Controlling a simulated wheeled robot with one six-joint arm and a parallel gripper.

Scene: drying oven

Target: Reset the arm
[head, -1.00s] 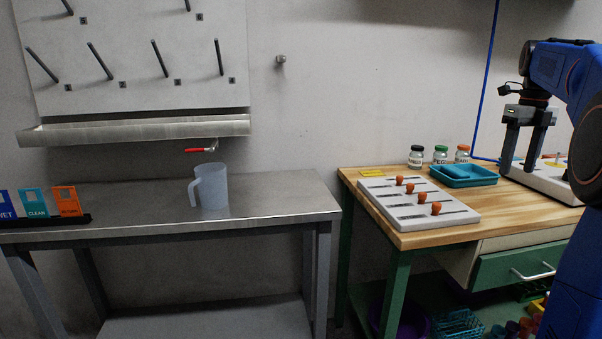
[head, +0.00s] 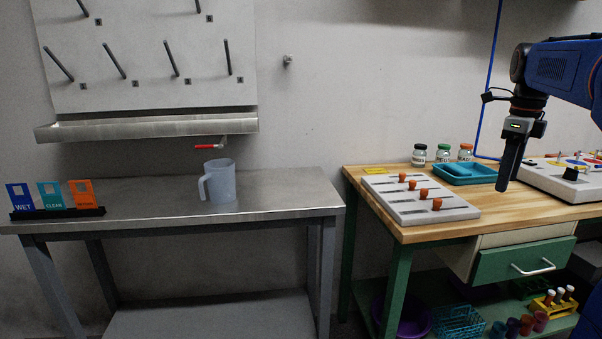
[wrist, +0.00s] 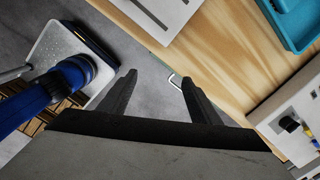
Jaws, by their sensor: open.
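My blue arm (head: 560,72) comes in from the right edge of the head view. My gripper (head: 507,185) points down over the front part of the wooden bench (head: 420,228). In the wrist view my gripper (wrist: 160,88) is open, its two dark fingers spread with nothing between them. In the head view the fingers overlap edge-on. The gripper is apart from the white slider panel (head: 420,200) to its left and the white knob panel (head: 548,180) to its right.
A teal tray (head: 465,174) and several jars (head: 443,153) stand at the bench's back. A translucent pitcher (head: 221,181) stands on the metal table (head: 280,199) at left, with a card rack (head: 57,212).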

